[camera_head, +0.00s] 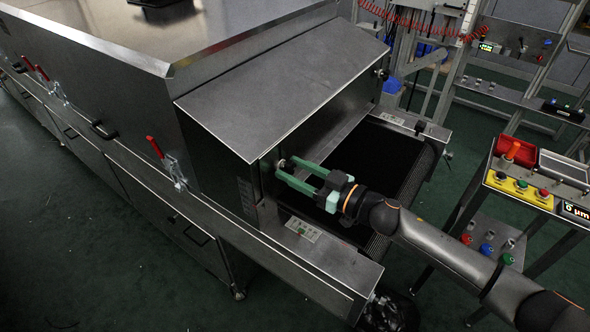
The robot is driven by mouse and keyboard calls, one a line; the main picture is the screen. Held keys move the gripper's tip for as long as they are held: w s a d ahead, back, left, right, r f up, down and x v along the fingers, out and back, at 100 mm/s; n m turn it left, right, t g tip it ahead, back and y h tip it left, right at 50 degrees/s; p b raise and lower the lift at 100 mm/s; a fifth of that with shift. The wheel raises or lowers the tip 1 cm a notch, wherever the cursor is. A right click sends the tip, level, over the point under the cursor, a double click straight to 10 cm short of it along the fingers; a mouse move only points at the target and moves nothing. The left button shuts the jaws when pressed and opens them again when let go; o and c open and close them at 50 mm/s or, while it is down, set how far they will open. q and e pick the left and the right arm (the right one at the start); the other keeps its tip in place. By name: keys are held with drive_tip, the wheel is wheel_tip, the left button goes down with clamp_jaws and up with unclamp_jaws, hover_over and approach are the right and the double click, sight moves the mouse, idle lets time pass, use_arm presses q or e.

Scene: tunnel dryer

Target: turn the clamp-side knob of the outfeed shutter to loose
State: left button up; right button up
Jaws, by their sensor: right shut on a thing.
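The clamp-side knob (281,162) is a small, light metal knob on the near edge of the dryer's outfeed end, under the sloping hood (270,85). My right gripper (285,168) reaches in from the right with its green fingers. Its fingertips are shut on the knob and hide most of it, so its turned position cannot be told. The outfeed shutter (325,130) is a steel panel at the end of the housing, above the dark belt (375,160). My left gripper is not in view.
Red-handled toggle clamps (155,147) line the dryer's near side. A metal side rail (320,255) runs below my right gripper. A stand with yellow button boxes (520,190) and a red tray (515,150) is at the right. Green floor is open at lower left.

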clamp_jaws()
drive_tip(key=shift+n, duration=0.3)
drive_tip(key=shift+n+p, duration=0.35)
drive_tip(key=shift+n, duration=0.55)
drive_tip(key=n, duration=0.2)
drive_tip(key=shift+s+n, duration=0.1)
drive_tip(key=shift+n, duration=0.2)
drive_tip(key=n, duration=0.5)
drive_tip(key=shift+a+f+n, duration=0.1)
drive_tip(key=shift+n, duration=0.2)
drive_tip(key=n, duration=0.3)
drive_tip(key=n+b, duration=0.1)
drive_tip(key=n, duration=0.2)
drive_tip(key=shift+s+f, duration=0.1)
drive_tip(key=shift+f, duration=0.1)
drive_tip(key=n+b, duration=0.1)
drive_tip(key=n, duration=0.5)
drive_tip(key=shift+n+b, duration=0.3)
